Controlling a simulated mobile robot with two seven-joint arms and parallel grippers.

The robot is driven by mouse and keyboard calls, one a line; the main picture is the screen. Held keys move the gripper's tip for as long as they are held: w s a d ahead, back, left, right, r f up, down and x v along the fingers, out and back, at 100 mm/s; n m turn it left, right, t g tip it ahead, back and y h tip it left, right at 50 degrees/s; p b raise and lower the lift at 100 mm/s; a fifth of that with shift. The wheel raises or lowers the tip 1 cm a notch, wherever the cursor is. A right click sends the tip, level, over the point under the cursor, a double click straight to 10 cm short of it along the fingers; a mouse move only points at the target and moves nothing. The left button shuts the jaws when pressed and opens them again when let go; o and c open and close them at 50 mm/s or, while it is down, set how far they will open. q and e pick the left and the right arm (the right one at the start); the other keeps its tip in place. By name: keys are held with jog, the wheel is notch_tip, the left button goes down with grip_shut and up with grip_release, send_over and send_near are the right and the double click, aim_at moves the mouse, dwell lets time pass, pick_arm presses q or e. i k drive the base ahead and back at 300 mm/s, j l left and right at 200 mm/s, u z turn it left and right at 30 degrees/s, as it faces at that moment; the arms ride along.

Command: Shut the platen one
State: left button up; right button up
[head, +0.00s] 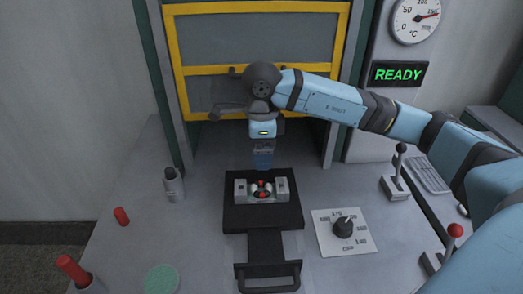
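A black sliding plate (235,212) with a front handle (268,278) lies on the bench in front of the press opening. A metal block (281,188) with red and dark round parts at its centre sits on it. I cannot tell for certain which part is the platen. A black-knobbed lever (401,165) and a red-knobbed lever (449,243) stand upright at the right; no label on them is readable. My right gripper (263,158) points down above the block, apparently apart from it; its fingers are too small to read. My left gripper is not in view.
A yellow-framed guard (262,71) stands raised behind my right arm. A dial knob (343,228) is on a white plate. A green READY sign (399,74) and a gauge (416,18) are at upper right.

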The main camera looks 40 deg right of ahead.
aim_at(264, 223)
jog(key=k+j, duration=0.8)
jog(key=k, duration=0.05)
